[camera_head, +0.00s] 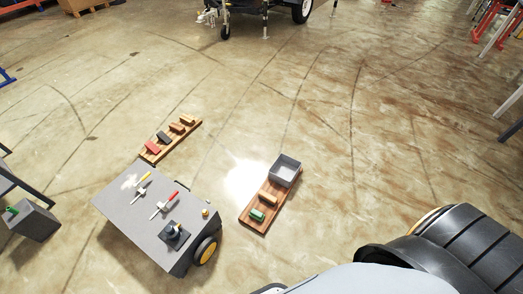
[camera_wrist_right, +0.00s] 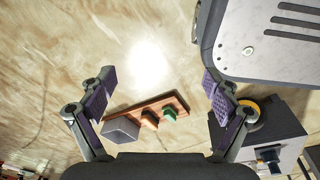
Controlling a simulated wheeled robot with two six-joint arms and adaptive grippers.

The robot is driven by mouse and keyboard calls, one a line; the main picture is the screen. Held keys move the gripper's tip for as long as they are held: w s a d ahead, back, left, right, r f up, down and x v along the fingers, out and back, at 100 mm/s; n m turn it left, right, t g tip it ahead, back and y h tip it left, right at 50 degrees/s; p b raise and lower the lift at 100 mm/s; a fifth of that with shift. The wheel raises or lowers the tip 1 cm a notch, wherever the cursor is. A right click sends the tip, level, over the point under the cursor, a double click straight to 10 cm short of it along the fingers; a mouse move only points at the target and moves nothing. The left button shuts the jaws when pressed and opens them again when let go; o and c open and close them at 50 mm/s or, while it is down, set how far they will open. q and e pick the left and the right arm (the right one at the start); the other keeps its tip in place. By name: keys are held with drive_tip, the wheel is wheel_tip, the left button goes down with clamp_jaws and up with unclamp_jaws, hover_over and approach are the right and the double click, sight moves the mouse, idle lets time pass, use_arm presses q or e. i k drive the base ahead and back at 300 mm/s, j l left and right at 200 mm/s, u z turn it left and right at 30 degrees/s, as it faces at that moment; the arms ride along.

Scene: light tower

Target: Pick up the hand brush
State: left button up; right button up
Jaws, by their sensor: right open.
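A grey wheeled cart (camera_head: 120,213) stands on the floor at lower left in the head view. I cannot tell for sure which thing is the hand brush. A dark knob-like object (camera_head: 173,233) stands near the cart's front corner. The cart shows partly there at lower right (camera_wrist_right: 285,125). My left gripper is not in view.
A wooden board (camera_head: 253,216) with a grey bin (camera_head: 285,170), an orange block (camera_head: 269,200) and a green block (camera_head: 257,215) lies right of the cart. Another board (camera_head: 150,158) with several coloured blocks lies behind it. A grey box (camera_head: 35,222) stands left.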

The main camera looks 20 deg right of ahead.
sight(266, 197)
drive_tip(key=z, duration=0.85)
